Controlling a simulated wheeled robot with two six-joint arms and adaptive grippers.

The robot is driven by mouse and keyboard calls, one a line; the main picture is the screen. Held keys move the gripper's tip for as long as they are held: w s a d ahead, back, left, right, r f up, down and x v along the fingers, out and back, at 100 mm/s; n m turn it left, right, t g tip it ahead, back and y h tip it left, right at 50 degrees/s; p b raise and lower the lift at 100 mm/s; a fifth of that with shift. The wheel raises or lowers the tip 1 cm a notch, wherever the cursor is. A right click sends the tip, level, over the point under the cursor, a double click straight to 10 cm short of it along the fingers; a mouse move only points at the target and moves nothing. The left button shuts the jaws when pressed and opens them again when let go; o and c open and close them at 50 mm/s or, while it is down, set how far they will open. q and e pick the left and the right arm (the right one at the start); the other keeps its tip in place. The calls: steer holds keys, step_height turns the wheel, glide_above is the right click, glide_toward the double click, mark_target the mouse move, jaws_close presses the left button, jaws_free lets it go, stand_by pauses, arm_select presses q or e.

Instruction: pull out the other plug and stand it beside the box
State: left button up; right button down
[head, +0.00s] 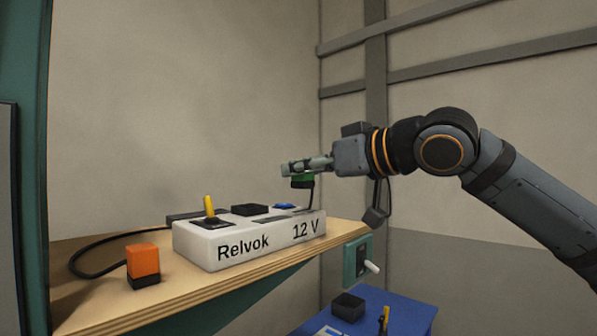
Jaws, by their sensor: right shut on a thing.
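The white box (268,240) marked "Relvok 12 V" sits on a wooden shelf. A yellow lever (209,206), a dark block (250,210) and a small blue part (284,206) are on its top. My right gripper (291,168) is shut on a green plug (302,181) and holds it in the air above the box's right end. A dark cable hangs from the green plug. The gripper's fingers partly hide the plug. An orange plug (143,260) with a dark base stands upright on the shelf, left of the box. My left gripper is not in view.
The orange plug's black cable (85,245) loops behind it toward the box. The wooden shelf (95,310) has free room at its front left. A teal unit with a white handle (372,267) hangs at the shelf's right end. A blue surface (405,318) lies lower right.

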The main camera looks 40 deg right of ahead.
steer(key=shift+w+d, duration=0.6)
steer(key=shift+d, duration=0.85)
steer(key=shift+w+d, duration=0.6)
steer(key=shift+d, duration=0.85)
steer(key=shift+w+d, duration=0.6)
steer(key=shift+d, duration=0.85)
steer(key=p, duration=0.2)
glide_above(333, 226)
steer(key=shift+w+d, duration=0.15)
steer(key=shift+f, duration=0.15)
steer(key=shift+f+b, duration=4.45)
steer(key=shift+b, duration=0.1)
steer(key=shift+f+b, duration=0.6)
